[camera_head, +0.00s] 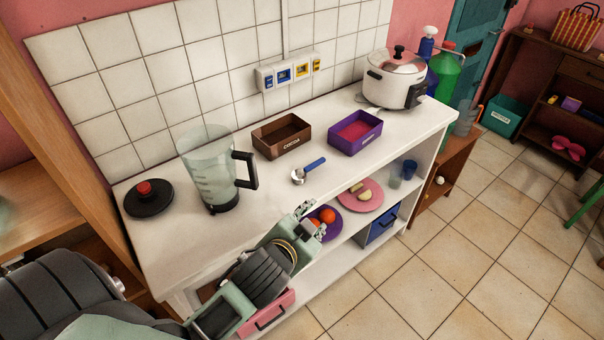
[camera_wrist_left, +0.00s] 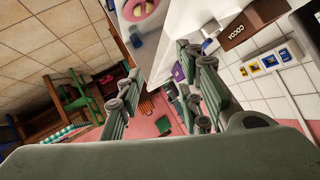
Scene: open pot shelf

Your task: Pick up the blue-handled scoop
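The scoop (camera_head: 300,176) with its blue handle (camera_head: 315,164) lies on the white counter top, in front of the brown cocoa box and the purple box. Its metal bowl points left and its handle points to the upper right. My right gripper is in neither view.
A blender jug (camera_head: 208,170) and a black lid (camera_head: 148,199) stand left of the scoop. The cocoa box (camera_head: 283,141) and purple box (camera_head: 355,139) are behind it. A white cooker (camera_head: 392,80) stands at the far right end. The counter around the scoop is clear.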

